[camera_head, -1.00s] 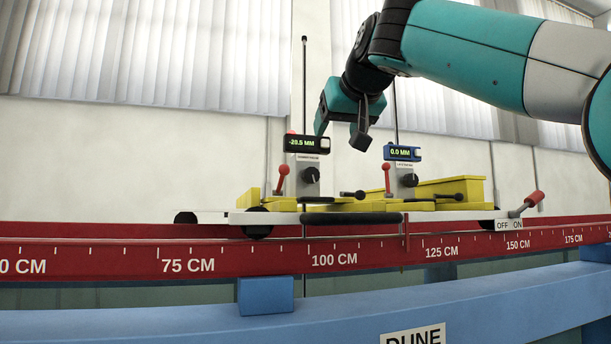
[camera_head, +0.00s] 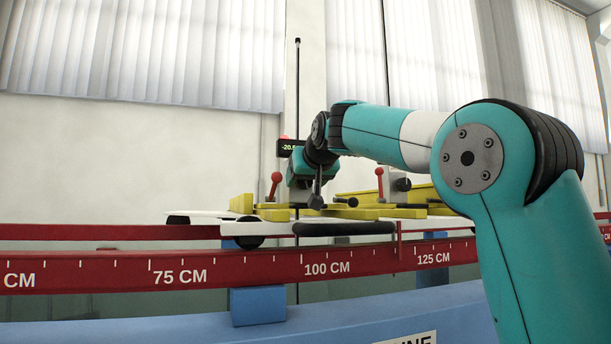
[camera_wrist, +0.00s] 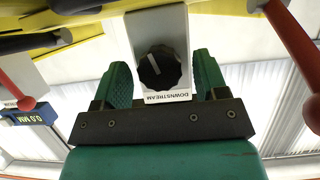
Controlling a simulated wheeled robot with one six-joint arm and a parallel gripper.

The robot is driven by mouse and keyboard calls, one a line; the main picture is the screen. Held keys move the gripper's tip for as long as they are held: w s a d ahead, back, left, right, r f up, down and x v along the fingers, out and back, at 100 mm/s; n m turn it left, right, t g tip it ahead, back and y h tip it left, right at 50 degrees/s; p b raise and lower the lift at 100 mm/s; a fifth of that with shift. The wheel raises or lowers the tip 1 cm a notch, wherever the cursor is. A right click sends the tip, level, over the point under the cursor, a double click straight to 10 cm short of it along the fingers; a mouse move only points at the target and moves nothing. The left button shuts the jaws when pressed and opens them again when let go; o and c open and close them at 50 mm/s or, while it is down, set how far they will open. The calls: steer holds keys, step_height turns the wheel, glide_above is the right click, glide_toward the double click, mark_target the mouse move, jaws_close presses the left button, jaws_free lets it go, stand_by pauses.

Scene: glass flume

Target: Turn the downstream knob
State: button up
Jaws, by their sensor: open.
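The downstream knob (camera_wrist: 160,68) is black with a white pointer line, on a pale panel (camera_wrist: 158,25) labelled DOWNSTREAM, which appears upside down in the wrist view. My gripper (camera_wrist: 161,80) is open, with one green finger pad on each side of the knob. Gaps show between the pads and the knob, so it is not gripped. In the head view my gripper (camera_head: 317,203) is in front of the left gauge unit and hides its knob. That unit's display (camera_head: 286,147) is partly covered and reads about -20.
Red-tipped levers (camera_head: 275,182) (camera_head: 380,178) stand on the yellow carriage (camera_head: 245,203). In the wrist view a red lever (camera_wrist: 292,45) is close to the right finger. The red scale rail (camera_head: 210,272) runs in front.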

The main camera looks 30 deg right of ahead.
steer(key=c, duration=0.9)
steer(key=shift+c, duration=0.2)
steer(key=shift+w, duration=0.1)
steer(key=n+h+p, duration=0.1)
steer(key=n, duration=0.1)
steer(key=shift+a+n+h, duration=0.15)
steer(key=shift+n+h, duration=0.15)
steer(key=shift+h, duration=0.1)
steer(key=shift+n+h+p, duration=0.5)
steer(key=shift+n, duration=0.3)
steer(key=shift+f+g, duration=0.1)
steer(key=shift+g, duration=0.2)
